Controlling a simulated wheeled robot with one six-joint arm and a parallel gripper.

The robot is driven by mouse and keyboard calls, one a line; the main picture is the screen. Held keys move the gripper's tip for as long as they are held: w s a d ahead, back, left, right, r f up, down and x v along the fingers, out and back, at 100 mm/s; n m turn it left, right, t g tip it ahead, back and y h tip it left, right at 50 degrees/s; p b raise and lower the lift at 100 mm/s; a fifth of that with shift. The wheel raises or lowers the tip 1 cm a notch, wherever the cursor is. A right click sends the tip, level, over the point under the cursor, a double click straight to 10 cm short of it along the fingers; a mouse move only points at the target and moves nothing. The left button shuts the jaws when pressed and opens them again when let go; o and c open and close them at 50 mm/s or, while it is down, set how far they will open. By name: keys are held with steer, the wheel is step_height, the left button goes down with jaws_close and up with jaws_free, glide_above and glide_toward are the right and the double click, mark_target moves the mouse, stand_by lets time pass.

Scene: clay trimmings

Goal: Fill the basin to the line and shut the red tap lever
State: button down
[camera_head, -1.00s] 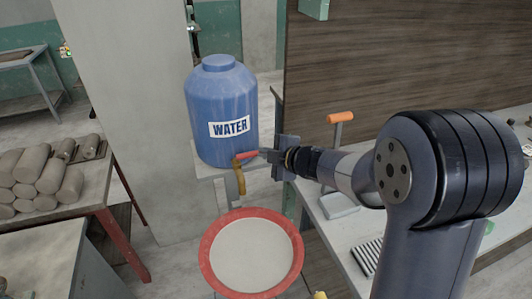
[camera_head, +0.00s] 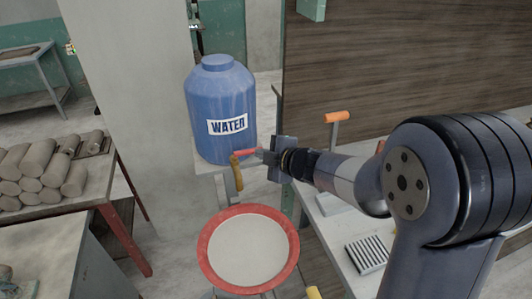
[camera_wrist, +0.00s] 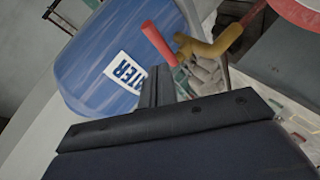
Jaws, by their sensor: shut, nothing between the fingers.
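The blue barrel labelled WATER (camera_head: 222,100) stands on a pale stand, with a yellow tap (camera_head: 237,174) low on its front. The red tap lever (camera_head: 245,153) lies nearly level in the head view, pointing right toward my gripper (camera_head: 267,157). In the wrist view the red lever (camera_wrist: 158,44) is just beyond my shut, empty fingers (camera_wrist: 155,88); I cannot tell whether they touch it. The basin (camera_head: 290,268) has a red rim and a pale grey inside, below the tap. I make out no line in it and no clear water stream.
A table with stacked clay rolls (camera_head: 45,165) stands at the left. At the right, a workbench (camera_head: 340,232) under my arm holds an orange-handled tool (camera_head: 337,118) and a ribbed block (camera_head: 367,254). A brown wooden panel (camera_head: 390,60) rises behind it.

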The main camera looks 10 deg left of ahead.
steer(key=s+d+r, duration=0.2)
steer(key=d+r, duration=0.2)
steer(key=d, duration=0.5)
steer(key=shift+s, duration=0.3)
